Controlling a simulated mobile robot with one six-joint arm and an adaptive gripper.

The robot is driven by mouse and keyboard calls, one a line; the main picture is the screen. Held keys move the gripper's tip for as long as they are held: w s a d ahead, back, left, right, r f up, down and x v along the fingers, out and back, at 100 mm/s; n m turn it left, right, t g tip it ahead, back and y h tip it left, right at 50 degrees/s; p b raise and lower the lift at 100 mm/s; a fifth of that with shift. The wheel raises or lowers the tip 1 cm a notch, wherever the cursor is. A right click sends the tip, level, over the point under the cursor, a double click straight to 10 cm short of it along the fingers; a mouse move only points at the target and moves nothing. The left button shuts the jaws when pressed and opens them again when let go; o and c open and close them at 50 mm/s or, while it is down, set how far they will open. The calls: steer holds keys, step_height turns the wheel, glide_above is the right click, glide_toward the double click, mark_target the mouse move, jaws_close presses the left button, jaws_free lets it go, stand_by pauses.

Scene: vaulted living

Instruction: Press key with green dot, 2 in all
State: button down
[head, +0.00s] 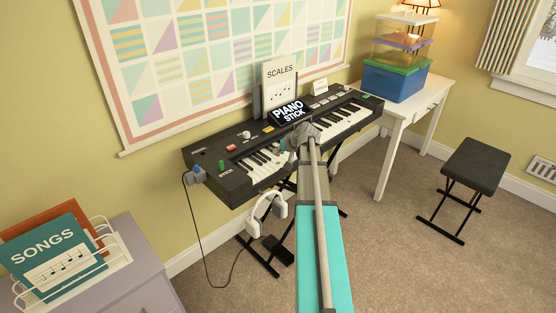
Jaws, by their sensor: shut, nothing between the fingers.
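A black electronic keyboard (239,180) stands on a folding stand against the wall, its white and black keys facing me. My gripper (300,138) is at the middle of the keyboard, in front of the control panel and over or close to the keys. It is shut and looks empty. My gripper and arm hide the middle keys. I cannot make out a green dot on any visible key. Whether my fingertips touch a key cannot be told from this view.
A "SCALES" sheet (280,86) and a "PIANO STICK" sign (289,111) stand behind the keys. White headphones (267,208) hang below. A white table (414,97) with stacked bins (394,82) is right, a black stool (470,167) farther right. A songbook rack (62,262) stands left.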

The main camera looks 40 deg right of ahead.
steer(key=shift+r+p, duration=0.85)
steer(key=shift+r, duration=0.3)
steer(key=shift+s, duration=0.15)
